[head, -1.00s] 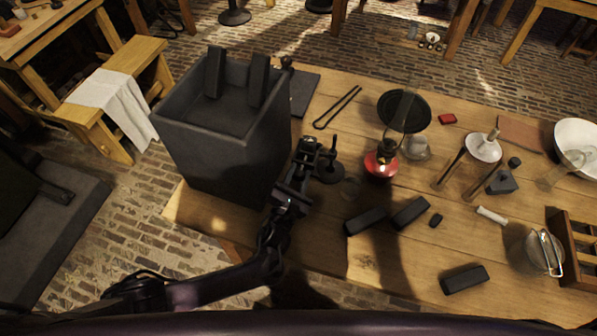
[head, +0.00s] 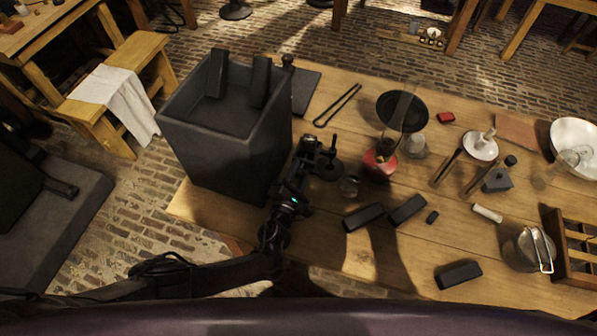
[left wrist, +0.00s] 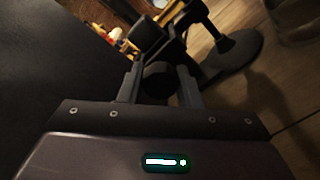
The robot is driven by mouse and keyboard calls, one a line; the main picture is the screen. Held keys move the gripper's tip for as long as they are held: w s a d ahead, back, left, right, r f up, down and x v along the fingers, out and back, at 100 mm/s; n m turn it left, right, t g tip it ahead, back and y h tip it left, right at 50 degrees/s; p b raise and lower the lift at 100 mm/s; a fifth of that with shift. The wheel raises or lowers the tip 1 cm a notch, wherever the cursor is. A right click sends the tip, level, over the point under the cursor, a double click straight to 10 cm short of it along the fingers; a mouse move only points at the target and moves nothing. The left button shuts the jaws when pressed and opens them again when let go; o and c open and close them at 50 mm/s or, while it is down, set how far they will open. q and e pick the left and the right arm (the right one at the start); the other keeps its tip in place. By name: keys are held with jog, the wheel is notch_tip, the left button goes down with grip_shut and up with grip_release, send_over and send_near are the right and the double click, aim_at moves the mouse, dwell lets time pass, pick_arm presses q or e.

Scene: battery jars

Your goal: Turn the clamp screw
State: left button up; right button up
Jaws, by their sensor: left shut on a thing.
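A small dark stand (head: 328,169) with a round base and a short upright post stands on the wooden table, to the right of the big dark jar. My left gripper (head: 310,150) is at the stand's left side, low beside the jar wall. In the left wrist view my left gripper (left wrist: 159,84) is shut on a dark round knob, the clamp screw (left wrist: 158,80), which sits between its two fingers. Behind the knob are the dark clamp block (left wrist: 152,36) and the stand's round base (left wrist: 233,52). The knob is hard to make out in the head view. My right gripper is not in view.
The big square dark jar (head: 222,150) stands close left of my gripper. A red lamp (head: 379,163) stands right of the stand. The table's front left corner is bare.

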aim_at(297, 177)
pick_arm(q)
jog(key=o, duration=1)
jog(key=p+v, duration=0.2)
jog(key=v, duration=0.4)
jog(key=shift+s+a, duration=0.15)
jog(key=shift+s, duration=0.2)
jog(key=shift+s+a, duration=0.15)
jog(key=shift+s, duration=0.35)
jog(key=shift+f, duration=0.1)
